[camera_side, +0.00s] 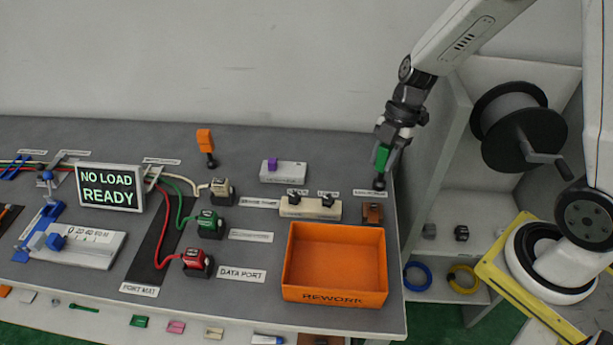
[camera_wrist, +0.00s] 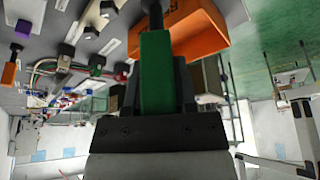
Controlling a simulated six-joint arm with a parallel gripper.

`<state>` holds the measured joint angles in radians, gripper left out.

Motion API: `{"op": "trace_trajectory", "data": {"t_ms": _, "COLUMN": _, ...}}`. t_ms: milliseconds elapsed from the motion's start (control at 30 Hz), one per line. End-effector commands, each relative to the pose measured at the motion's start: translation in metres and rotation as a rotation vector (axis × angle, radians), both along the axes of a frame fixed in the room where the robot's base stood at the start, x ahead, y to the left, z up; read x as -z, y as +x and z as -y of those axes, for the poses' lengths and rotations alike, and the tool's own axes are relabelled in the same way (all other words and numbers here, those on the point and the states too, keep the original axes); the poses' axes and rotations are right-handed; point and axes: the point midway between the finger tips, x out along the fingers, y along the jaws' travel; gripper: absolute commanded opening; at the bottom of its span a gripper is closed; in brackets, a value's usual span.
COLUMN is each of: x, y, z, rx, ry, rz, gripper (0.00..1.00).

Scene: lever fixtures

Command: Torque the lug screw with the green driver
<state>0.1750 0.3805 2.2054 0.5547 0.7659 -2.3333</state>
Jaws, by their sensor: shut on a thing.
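My gripper (camera_side: 385,152) is at the back right of the bench and is shut on the green driver (camera_side: 381,158). The driver points down, and its dark tip (camera_side: 380,183) is near the bench top, behind a small brown block (camera_side: 372,212). I cannot tell whether the tip touches anything. In the wrist view the green driver (camera_wrist: 157,70) lies between my fingers (camera_wrist: 160,85), with its dark end toward the top edge. I cannot make out the lug screw for sure. A display (camera_side: 109,188) at the left reads "NO LOAD READY".
An orange REWORK bin (camera_side: 335,296) stands at the front right, close to the brown block. An orange driver (camera_side: 205,142) stands upright at the back. A beige terminal block (camera_side: 310,208) and a white block with a purple piece (camera_side: 284,172) are left of my gripper.

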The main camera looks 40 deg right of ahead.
Motion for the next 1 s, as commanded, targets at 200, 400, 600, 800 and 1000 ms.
{"op": "trace_trajectory", "data": {"t_ms": 200, "x": 0.011, "y": 0.000, "z": 0.000, "rx": 0.001, "ry": 0.000, "rz": -0.002, "gripper": 0.00}}
{"op": "trace_trajectory", "data": {"t_ms": 400, "x": 0.024, "y": 0.000, "z": 0.000, "rx": 0.001, "ry": 0.000, "rz": -0.002, "gripper": 0.00}}
{"op": "trace_trajectory", "data": {"t_ms": 600, "x": 0.037, "y": 0.000, "z": 0.000, "rx": 0.002, "ry": 0.000, "rz": -0.001, "gripper": 0.00}}
{"op": "trace_trajectory", "data": {"t_ms": 800, "x": 0.047, "y": 0.000, "z": 0.000, "rx": 0.002, "ry": 0.000, "rz": 0.000, "gripper": 0.00}}
{"op": "trace_trajectory", "data": {"t_ms": 1000, "x": 0.050, "y": 0.000, "z": 0.000, "rx": 0.001, "ry": -0.001, "rz": 0.001, "gripper": 0.00}}
